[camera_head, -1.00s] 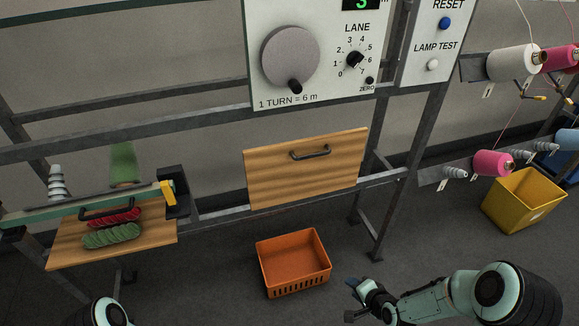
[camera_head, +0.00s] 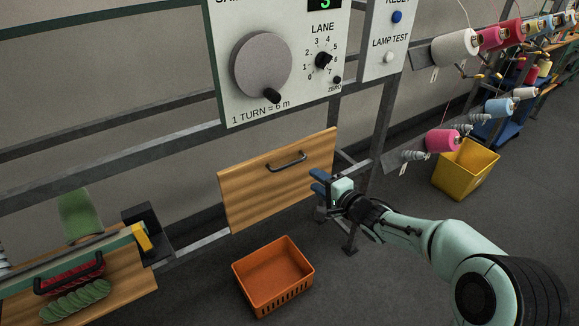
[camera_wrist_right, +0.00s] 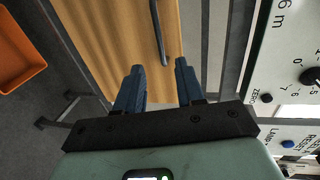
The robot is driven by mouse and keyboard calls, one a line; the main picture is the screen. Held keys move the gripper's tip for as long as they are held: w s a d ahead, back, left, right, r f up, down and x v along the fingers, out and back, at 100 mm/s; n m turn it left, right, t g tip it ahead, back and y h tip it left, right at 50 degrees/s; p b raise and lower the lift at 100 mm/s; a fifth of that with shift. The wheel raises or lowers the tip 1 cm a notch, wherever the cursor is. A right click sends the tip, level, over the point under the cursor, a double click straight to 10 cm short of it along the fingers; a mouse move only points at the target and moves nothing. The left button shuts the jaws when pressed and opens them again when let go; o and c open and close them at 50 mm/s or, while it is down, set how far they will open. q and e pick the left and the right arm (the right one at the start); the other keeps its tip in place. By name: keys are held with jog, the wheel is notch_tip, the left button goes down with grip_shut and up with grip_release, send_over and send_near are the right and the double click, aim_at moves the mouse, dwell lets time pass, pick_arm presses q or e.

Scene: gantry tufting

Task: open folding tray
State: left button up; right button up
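The folding tray (camera_head: 275,180) is a wooden panel standing upright against the grey frame below the control panel. A dark bar handle (camera_head: 287,162) sits near its top edge. In the right wrist view the wooden panel (camera_wrist_right: 110,35) and its handle (camera_wrist_right: 160,35) lie beyond the fingertips. My right gripper (camera_head: 318,181) is beside the panel's right edge, apart from the handle. In the right wrist view its blue fingers (camera_wrist_right: 160,75) are spread with nothing between them. My left gripper is not in view.
An orange crate (camera_head: 272,277) stands on the floor below the panel. A yellow bin (camera_head: 465,170) and thread cones (camera_head: 455,46) are at the right. A grey frame post (camera_head: 378,135) stands behind my gripper.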

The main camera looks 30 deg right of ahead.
jog(key=b, duration=0.1)
send_near(294, 166)
jog(key=w+a+r, duration=0.3)
jog(key=w+a, duration=0.1)
jog(key=w, duration=0.1)
jog(key=shift+s+d, duration=0.2)
jog(key=shift+d, duration=0.05)
jog(key=shift+c, duration=0.3)
grip_shut()
